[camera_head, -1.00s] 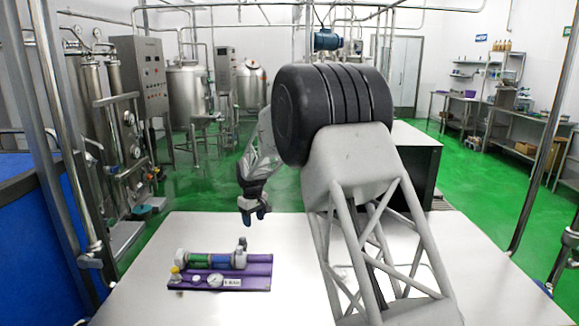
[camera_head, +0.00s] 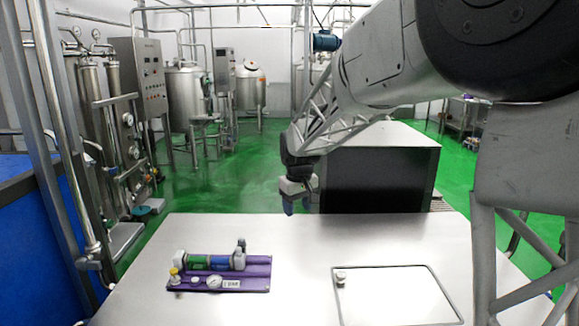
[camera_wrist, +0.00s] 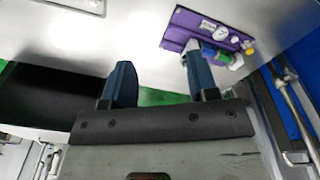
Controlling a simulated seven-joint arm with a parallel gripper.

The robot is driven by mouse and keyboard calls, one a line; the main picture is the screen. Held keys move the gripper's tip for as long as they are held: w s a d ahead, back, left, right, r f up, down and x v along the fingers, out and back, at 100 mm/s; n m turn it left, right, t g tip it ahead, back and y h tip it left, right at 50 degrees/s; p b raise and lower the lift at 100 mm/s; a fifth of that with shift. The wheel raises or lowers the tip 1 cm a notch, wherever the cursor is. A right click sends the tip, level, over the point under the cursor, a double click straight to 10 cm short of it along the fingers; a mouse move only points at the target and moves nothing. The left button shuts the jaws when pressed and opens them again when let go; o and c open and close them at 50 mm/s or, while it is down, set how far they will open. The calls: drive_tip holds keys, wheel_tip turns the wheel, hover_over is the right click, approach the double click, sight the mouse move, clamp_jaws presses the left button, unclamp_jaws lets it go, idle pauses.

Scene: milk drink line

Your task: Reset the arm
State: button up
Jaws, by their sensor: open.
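My gripper (camera_head: 296,200) hangs above the far edge of the white table (camera_head: 300,255) in the head view, its blue fingers pointing down. In the wrist view my gripper (camera_wrist: 157,80) shows two blue fingers spread apart with nothing between them. The purple base (camera_head: 255,270) with a green and blue cylinder (camera_head: 209,262), a gauge (camera_head: 214,282) and a yellow-topped part (camera_head: 174,273) sits on the table's left side, apart from my gripper. The purple base also shows in the wrist view (camera_wrist: 178,33), at the upper right.
A thin dark rectangular outline (camera_head: 395,266) with a small pale round piece (camera_head: 340,278) lies on the right of the table. A black box-like unit (camera_head: 375,180) with a white top stands behind the table. The table's middle is clear.

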drive_tip(key=s+d+r+m, duration=0.1)
drive_tip(key=s+d+r, duration=0.15)
drive_tip(key=s, duration=0.35)
drive_tip(key=s+d+r+m, duration=0.1)
drive_tip(key=s+d+r, duration=0.1)
drive_tip(key=s+d, duration=0.3)
drive_tip(key=s+d+f+m, duration=0.1)
drive_tip(key=s+d, duration=0.2)
drive_tip(key=s, duration=0.7)
drive_tip(key=s+d+f+m+t, duration=0.1)
drive_tip(key=s+d+f, duration=0.1)
drive_tip(key=s, duration=0.9)
drive_tip(key=s+d+f+m, duration=0.1)
drive_tip(key=s+d+m, duration=0.1)
drive_tip(key=s, duration=0.9)
drive_tip(key=shift+s+d+f, duration=0.25)
drive_tip(key=shift+d+f, duration=0.05)
drive_tip(key=shift+d, duration=0.55)
drive_tip(key=shift+o, duration=0.4)
